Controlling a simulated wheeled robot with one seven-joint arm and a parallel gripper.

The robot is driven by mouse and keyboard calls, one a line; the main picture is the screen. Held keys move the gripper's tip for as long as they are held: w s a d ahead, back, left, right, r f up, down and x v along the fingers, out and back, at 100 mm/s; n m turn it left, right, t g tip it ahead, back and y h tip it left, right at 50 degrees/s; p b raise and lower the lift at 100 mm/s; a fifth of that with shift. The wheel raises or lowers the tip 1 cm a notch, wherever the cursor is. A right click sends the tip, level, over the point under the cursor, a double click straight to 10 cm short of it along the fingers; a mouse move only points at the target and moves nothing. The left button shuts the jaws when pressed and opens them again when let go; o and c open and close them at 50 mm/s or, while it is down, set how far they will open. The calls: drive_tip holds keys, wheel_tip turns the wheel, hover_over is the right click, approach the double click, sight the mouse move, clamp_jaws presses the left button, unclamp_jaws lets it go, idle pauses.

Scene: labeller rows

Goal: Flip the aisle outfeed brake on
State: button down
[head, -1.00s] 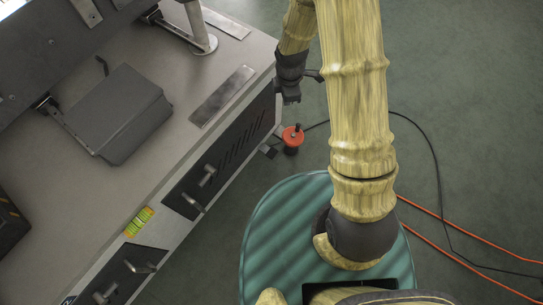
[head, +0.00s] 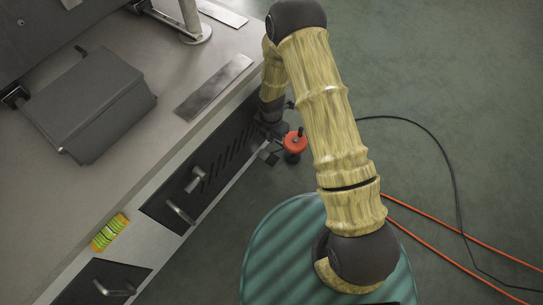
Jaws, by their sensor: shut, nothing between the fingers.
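A long grey machine has dark panels on its front face, each with metal levers. The nearer panel to my arm (head: 193,186) carries two levers, an upper one (head: 196,178) and a lower one (head: 180,211). A second panel (head: 105,284) with a lever (head: 114,291) sits at the lower left. I see no readable label telling which lever is the aisle outfeed brake. My gripper (head: 272,131) is shut and empty, close to the far end of the nearer panel, right of its slanted slots. My arm partly hides it, and I cannot tell whether it touches anything.
A round orange-red piece with a black upright (head: 295,143) stands just right of my gripper. A grey box (head: 92,103) sits on top. Black and orange cables (head: 455,235) cross the floor at right.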

sight(271, 160)
wheel_tip(271, 160, down, 14)
drive_tip(key=b, duration=0.8)
drive_tip(key=shift+s, duration=0.1)
